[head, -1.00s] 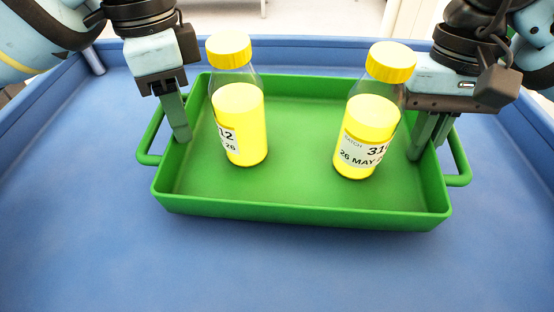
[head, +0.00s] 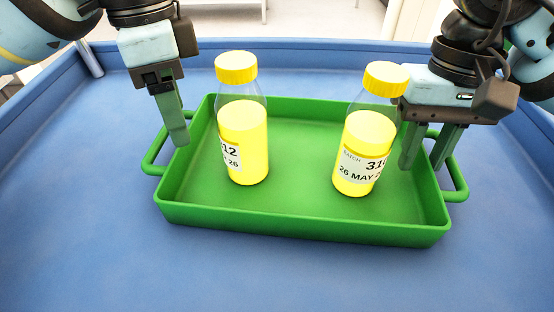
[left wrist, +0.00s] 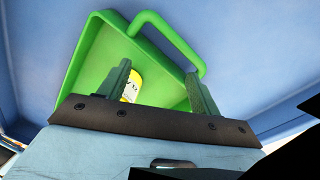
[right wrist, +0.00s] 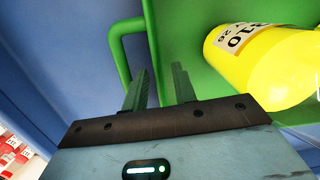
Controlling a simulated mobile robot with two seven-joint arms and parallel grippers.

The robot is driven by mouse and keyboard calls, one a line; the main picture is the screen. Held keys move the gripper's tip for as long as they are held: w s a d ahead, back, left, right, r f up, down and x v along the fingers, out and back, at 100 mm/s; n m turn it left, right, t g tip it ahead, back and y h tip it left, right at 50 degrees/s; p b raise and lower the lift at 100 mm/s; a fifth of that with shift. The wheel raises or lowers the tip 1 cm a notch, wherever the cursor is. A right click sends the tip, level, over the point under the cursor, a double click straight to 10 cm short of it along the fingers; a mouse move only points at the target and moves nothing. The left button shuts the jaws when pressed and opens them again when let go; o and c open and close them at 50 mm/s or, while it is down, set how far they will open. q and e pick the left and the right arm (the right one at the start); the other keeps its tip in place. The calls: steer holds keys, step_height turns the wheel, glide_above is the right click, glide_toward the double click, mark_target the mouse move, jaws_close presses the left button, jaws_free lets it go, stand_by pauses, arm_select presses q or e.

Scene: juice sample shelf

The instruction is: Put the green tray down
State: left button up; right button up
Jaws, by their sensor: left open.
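The green tray (head: 300,228) appears to rest level on the blue table, with a loop handle at each short end. Inside it stand two yellow-capped bottles of yellow juice, the left bottle (head: 243,140) and the right bottle (head: 364,150), both upright. My left gripper (head: 178,142) is open at the tray's left wall; its fingers also show apart in the left wrist view (left wrist: 160,75). My right gripper (head: 424,164) has its fingers apart at the right wall, one on each side of it, as the right wrist view (right wrist: 160,80) also shows.
The blue table (head: 270,280) has a raised rim and is clear in front of the tray and to its left. Red-and-white items (right wrist: 12,150) show at the lower left of the right wrist view, too small to make out.

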arm_select(q)
step_height(320, 180, up, 5)
steer(key=shift+w+r, duration=0.1)
steer(key=shift+r, duration=0.1)
arm_select(e)
steer(key=shift+r, duration=0.1)
step_height(320, 180, up, 12)
steer(key=w, duration=0.1)
steer(key=shift+w, duration=0.3)
stand_by(0.4)
steer(key=shift+f, duration=0.2)
